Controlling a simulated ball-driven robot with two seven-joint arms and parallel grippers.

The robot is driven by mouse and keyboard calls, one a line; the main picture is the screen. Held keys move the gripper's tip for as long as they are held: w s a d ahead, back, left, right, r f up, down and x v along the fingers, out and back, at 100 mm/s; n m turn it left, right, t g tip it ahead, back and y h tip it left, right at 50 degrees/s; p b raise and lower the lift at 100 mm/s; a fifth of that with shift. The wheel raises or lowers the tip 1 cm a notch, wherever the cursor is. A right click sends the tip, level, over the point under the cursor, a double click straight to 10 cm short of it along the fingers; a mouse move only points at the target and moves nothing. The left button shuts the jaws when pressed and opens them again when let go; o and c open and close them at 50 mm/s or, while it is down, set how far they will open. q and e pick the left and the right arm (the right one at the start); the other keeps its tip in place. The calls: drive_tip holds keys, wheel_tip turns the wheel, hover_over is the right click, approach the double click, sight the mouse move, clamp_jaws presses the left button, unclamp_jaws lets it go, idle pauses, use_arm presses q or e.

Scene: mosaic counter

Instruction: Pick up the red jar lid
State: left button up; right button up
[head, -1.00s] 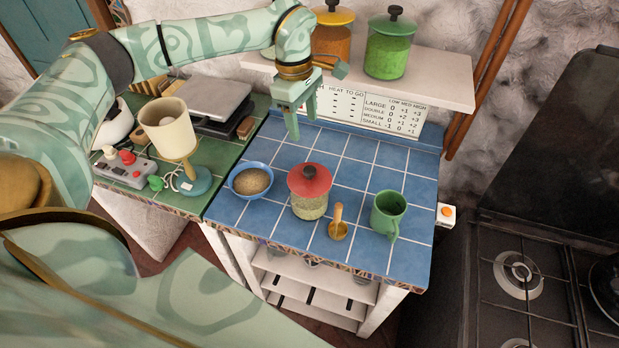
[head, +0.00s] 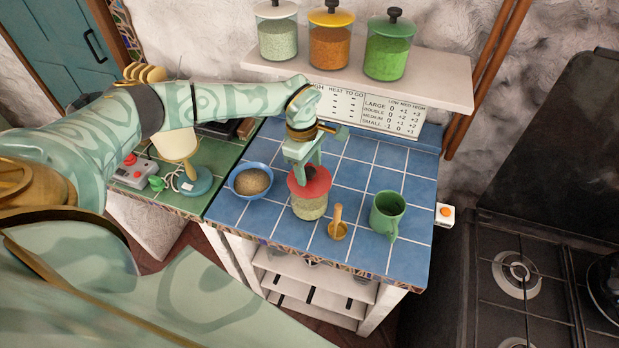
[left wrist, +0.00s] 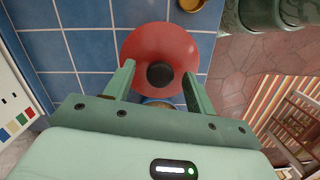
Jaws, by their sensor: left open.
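The red jar lid (head: 312,186) sits on a glass jar (head: 310,207) with pale green contents on the blue tiled counter. My left gripper (head: 306,172) is open and points down just over the lid, partly hiding it and its dark knob in the head view. In the left wrist view the red lid (left wrist: 158,50) shows with its black knob (left wrist: 160,74) between the two fingers of my left gripper (left wrist: 162,74). Whether a finger touches the lid or knob I cannot tell. My right gripper is not in view.
A blue bowl (head: 250,181) of grain stands left of the jar. A small wooden-handled scoop (head: 338,227) and a green mug (head: 387,212) stand to the right. A shelf (head: 430,84) with three lidded jars is above the counter's back.

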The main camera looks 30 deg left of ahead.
use_arm(q)
drive_tip(key=c, duration=1.2)
drive_tip(key=shift+r, duration=0.15)
